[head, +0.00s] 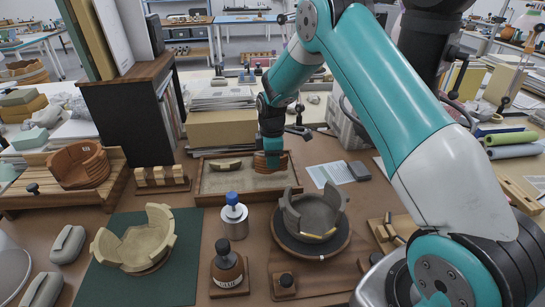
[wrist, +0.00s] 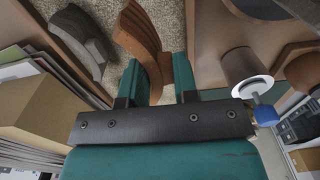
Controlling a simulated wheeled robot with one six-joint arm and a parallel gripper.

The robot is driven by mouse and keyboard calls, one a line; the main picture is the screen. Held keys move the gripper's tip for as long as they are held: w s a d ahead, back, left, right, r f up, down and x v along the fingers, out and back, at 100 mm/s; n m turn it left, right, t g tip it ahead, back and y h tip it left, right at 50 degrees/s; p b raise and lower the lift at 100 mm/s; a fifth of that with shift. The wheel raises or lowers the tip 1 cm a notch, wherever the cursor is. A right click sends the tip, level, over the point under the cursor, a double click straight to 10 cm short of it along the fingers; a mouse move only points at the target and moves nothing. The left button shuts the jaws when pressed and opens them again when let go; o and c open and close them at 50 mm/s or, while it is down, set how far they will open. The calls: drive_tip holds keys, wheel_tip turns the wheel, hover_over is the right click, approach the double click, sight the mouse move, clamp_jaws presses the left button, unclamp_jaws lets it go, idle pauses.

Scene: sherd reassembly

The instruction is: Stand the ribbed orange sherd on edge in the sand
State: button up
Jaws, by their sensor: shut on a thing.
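The ribbed orange sherd (wrist: 140,28) shows its curved, ridged face in the wrist view, with one end between my teal fingers. In the head view the sherd (head: 260,161) is at the right part of the sand tray (head: 212,199), partly hidden by my gripper (head: 271,160). My gripper (wrist: 164,75) is shut on the sherd and points down over the sand (head: 235,182). The sherd looks upright, at or just above the sand; I cannot tell whether its lower edge touches. A second, olive-grey sherd (head: 228,165) stands in the sand to the left, apart from it.
A metal bottle with a blue cap (head: 234,218) stands in front of the tray. A grey broken pot (head: 312,216) sits on a turntable at the right. A tan broken pot (head: 135,247) is on the green mat (head: 185,285). A carton (head: 222,130) stands behind the tray.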

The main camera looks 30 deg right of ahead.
sight(272, 172)
drive_tip(key=shift+f+b, duration=1.6)
drive_tip(key=shift+f, duration=1.3)
drive_tip(key=shift+f, duration=0.2)
drive_tip(key=o, duration=0.9)
wheel_tip(272, 172, up, 17)
drive_tip(key=shift+w+r+b, duration=0.1)
drive_tip(key=shift+r+b, duration=0.1)
drive_tip(key=shift+b, duration=0.3)
drive_tip(key=shift+a, duration=0.1)
